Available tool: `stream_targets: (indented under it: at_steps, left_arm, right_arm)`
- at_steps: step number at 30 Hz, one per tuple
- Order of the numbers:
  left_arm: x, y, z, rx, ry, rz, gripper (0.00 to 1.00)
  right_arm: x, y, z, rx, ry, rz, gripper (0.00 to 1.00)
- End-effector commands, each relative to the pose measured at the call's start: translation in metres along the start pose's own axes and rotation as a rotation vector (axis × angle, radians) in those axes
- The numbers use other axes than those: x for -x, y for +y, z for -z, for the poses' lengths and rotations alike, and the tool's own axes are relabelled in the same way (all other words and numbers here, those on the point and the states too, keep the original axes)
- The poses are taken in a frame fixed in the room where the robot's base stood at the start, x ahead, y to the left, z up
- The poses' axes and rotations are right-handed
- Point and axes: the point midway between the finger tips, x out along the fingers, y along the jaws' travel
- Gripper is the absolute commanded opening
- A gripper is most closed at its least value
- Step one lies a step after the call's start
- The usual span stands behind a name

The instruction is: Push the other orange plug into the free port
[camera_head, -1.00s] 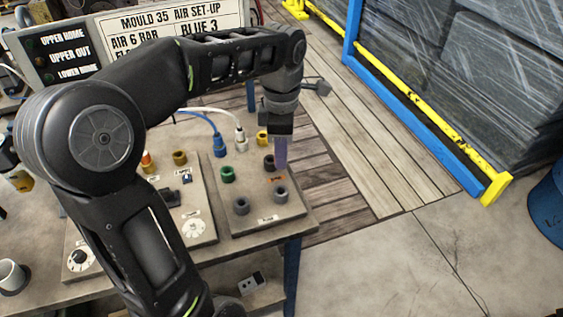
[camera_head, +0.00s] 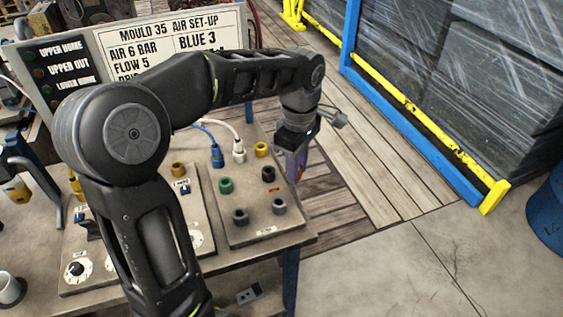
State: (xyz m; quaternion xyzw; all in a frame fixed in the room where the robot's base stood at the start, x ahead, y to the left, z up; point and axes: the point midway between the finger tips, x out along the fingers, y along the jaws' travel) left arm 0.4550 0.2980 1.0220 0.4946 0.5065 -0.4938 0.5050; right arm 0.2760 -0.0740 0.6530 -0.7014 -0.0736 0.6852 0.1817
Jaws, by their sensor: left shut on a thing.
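My left gripper (camera_head: 297,174) is shut on a small orange plug (camera_head: 299,173), of which only a little shows between the fingers. It is held in the air just past the right edge of the right-hand port panel (camera_head: 253,233), pointing down and tilted. The panel bears a green port (camera_head: 226,185), a black port (camera_head: 268,173) with an orange label by it, a yellow port (camera_head: 262,149) and two grey ports (camera_head: 279,206). I cannot tell which port is the free one. A blue plug (camera_head: 217,156) and a white plug (camera_head: 238,152) sit at its back with hoses. My right gripper is out of view.
A sign board (camera_head: 145,50) stands behind. A white cup (camera_head: 10,287) is at the left. Open floor lies right of the bench (camera_head: 300,238).

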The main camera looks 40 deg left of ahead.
Motion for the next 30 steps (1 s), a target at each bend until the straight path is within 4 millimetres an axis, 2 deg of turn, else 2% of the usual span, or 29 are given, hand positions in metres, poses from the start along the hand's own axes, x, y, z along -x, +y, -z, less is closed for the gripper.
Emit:
stream_targets:
  at_steps: [9,12,15,19,26,30]
  left_arm:
    - [-0.056,0.050,-0.064,-1.028,-0.003,0.002,0.00]
    - [-0.070,0.060,-0.081,-1.289,-0.002,0.001,0.00]
    - [-0.080,0.066,-0.094,-1.469,-0.003,-0.001,0.00]
    - [-0.086,0.069,-0.101,-1.582,-0.001,-0.003,0.00]
    - [-0.086,0.070,-0.102,-1.597,-0.001,-0.003,0.00]
    - [-0.086,0.069,-0.101,-1.595,-0.001,-0.003,0.00]
  right_arm:
    - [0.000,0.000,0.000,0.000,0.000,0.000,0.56]
    - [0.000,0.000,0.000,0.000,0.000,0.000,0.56]
    - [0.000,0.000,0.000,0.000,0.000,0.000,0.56]
    - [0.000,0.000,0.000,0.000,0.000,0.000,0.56]
    - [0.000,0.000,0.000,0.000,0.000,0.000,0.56]
    - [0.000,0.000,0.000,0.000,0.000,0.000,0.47]
